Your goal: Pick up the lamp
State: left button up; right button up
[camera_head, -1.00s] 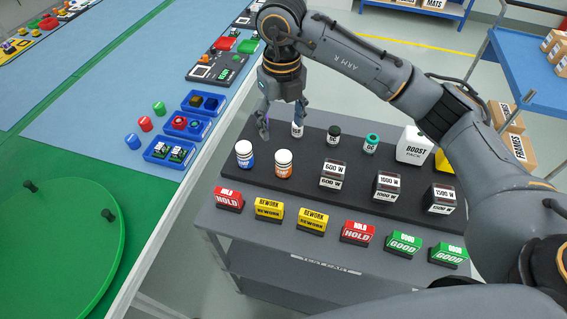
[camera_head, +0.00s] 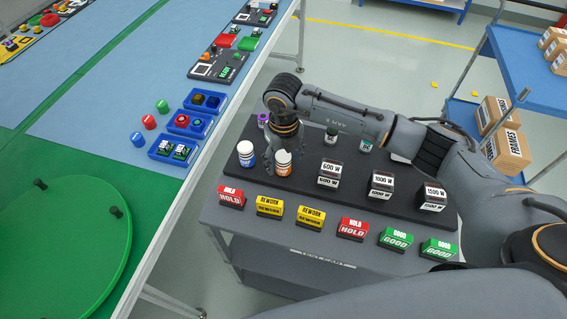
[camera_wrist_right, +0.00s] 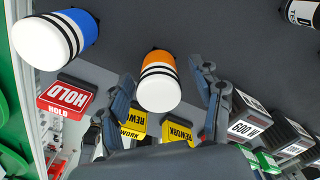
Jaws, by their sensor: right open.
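My right gripper (camera_head: 284,163) is open and points down over the front left of the dark board on the cart. In the right wrist view its two fingers (camera_wrist_right: 162,74) are spread on either side of an orange cylinder with black bands and a white top (camera_wrist_right: 159,88). This cylinder also shows just below the fingers in the head view (camera_head: 283,170); I cannot tell whether they touch it. A similar blue one (camera_head: 246,153) stands to its left, outside the fingers. No label marks either as a lamp. My left gripper is not in view.
Boxes marked 600 W (camera_head: 330,172), 1000 W (camera_head: 381,185) and 1500 W (camera_head: 432,197) stand to the right. HOLD, REWORK and GOOD blocks line the cart's front edge. A blue table (camera_head: 90,105) with blue trays lies left, beyond a gap.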

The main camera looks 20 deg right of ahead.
jog(key=shift+a, duration=0.1)
jog(key=c, duration=1.4)
jog(key=shift+o, duration=0.2)
